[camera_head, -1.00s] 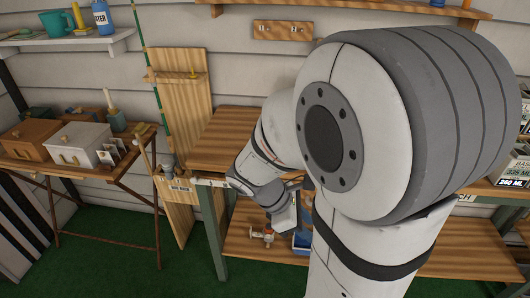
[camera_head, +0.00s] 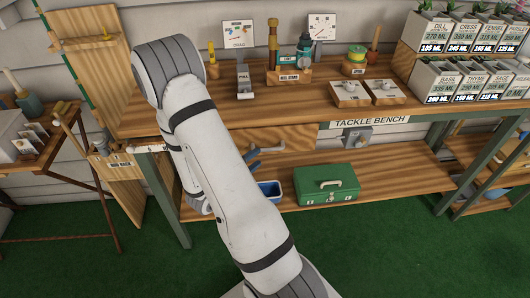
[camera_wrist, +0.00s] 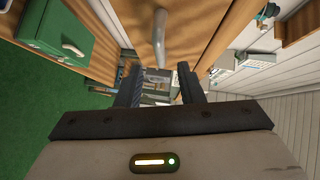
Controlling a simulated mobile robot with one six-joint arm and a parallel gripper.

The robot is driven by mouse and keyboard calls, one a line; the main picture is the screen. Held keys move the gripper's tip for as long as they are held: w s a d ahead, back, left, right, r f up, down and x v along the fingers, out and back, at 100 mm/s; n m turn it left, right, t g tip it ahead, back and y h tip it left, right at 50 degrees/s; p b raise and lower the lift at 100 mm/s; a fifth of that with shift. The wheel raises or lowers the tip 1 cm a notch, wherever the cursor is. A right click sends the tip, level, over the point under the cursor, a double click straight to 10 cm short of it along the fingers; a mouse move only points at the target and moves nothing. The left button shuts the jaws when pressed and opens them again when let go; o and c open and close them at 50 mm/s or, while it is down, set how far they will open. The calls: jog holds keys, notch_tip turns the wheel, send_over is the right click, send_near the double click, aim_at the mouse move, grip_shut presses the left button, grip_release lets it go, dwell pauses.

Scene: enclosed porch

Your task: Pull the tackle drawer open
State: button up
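The tackle drawer (camera_head: 290,137) is a plain wooden front under the bench top, left of the "TACKLE BENCH" label. It looks shut. Its curved grey handle (camera_wrist: 159,38) shows in the wrist view at the top middle, on the wooden front. My gripper (camera_wrist: 159,74) is open. In the head view my arm hides most of the gripper and the drawer's left part.
The bench top (camera_head: 220,118) holds reels, wooden stands and planter boxes. On the lower shelf (camera_head: 370,180) are a green toolbox (camera_head: 327,185) and a blue bin (camera_head: 269,189), close to my arm. A side table (camera_head: 50,150) stands at left. Green floor in front is clear.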

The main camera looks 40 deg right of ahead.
jog(key=x, duration=0.6)
grip_shut()
dwell(0.3)
